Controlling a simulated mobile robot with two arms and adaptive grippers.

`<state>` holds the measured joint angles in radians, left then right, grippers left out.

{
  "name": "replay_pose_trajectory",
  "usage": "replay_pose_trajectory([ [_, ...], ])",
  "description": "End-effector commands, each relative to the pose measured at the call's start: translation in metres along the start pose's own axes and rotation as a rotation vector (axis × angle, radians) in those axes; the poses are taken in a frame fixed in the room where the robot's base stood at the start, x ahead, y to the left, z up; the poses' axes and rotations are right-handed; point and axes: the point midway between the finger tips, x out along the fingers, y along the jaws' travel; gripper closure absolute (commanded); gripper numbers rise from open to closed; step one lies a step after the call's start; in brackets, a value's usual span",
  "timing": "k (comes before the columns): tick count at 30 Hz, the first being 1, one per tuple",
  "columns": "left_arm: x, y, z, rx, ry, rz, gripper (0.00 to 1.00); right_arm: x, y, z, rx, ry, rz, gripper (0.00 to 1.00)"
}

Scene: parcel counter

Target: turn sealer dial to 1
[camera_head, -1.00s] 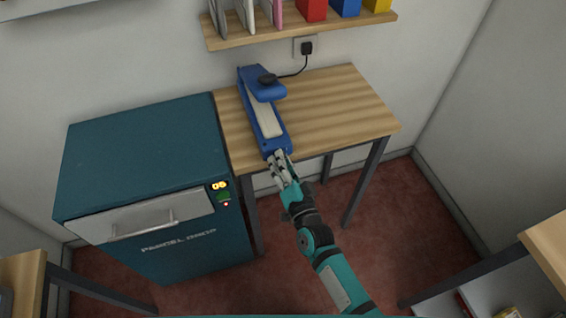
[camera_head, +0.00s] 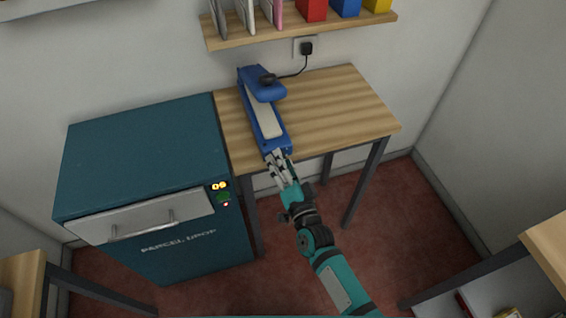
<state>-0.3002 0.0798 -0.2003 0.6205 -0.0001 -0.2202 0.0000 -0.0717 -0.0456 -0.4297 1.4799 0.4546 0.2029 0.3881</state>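The blue sealer (camera_head: 262,112) with a pale top strip lies on the wooden table (camera_head: 340,110), its near end at the table's front edge. The dial cannot be made out; the near end of the sealer is partly behind my fingers. My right gripper (camera_head: 278,158) is at that near end, with its fingertips touching or very close to it. The fingers look close together, but whether they are shut on a dial is too small to tell. My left gripper is not in view.
A teal parcel drop cabinet (camera_head: 145,150) with a handled drawer stands left of the table. A shelf (camera_head: 300,30) with folders and coloured boxes hangs above. A black plug and cord (camera_head: 306,50) run from the wall to the sealer. The right half of the table is clear.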

Motion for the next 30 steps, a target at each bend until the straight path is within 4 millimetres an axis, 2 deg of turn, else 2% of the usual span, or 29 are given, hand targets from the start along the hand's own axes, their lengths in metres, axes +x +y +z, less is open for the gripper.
replay_pose_trajectory([
  [6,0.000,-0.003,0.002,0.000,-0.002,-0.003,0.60,-0.001,0.000,0.000,0.000,0.001,0.000,0.48],
  [10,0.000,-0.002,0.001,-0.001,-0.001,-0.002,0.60,-0.011,0.000,0.000,-0.001,0.000,0.000,0.48],
  [21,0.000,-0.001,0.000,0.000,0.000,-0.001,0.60,-0.086,0.001,0.001,-0.002,-0.003,0.002,0.48],
  [27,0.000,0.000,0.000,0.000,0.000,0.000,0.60,-0.113,0.001,0.001,-0.002,-0.002,0.001,0.48],
  [30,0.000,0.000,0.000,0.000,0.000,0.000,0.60,-0.119,0.000,0.000,-0.001,0.000,0.000,0.48],
])
